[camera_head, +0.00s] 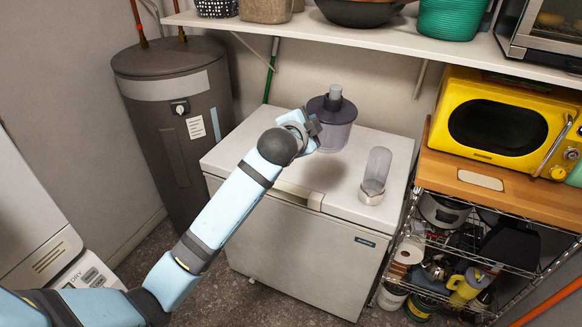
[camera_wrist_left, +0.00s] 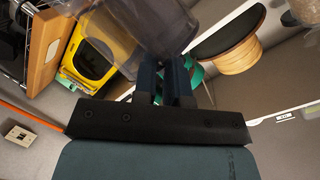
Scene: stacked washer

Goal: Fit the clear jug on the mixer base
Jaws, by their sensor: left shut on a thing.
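A clear, purple-tinted jug (camera_head: 336,136) with a dark lid and knob is over the back of the white chest freezer top. My left gripper (camera_head: 312,132) is at its left side, shut on it; its full grip is partly hidden by the wrist. In the left wrist view the clear jug (camera_wrist_left: 125,30) shows beyond the shut fingers (camera_wrist_left: 172,85). I cannot tell whether the jug touches the freezer top. A second clear, upright cylinder on a short silvery base (camera_head: 373,190) stands on the freezer top, to the right and nearer. I cannot tell whether it is the mixer base. My right gripper is not in view.
The freezer top (camera_head: 262,140) is clear on the left and front. A shelf (camera_head: 340,38) with baskets and a pan runs above the back. A yellow microwave (camera_head: 500,115) on a wire rack stands right; a dark boiler tank (camera_head: 165,100) stands left.

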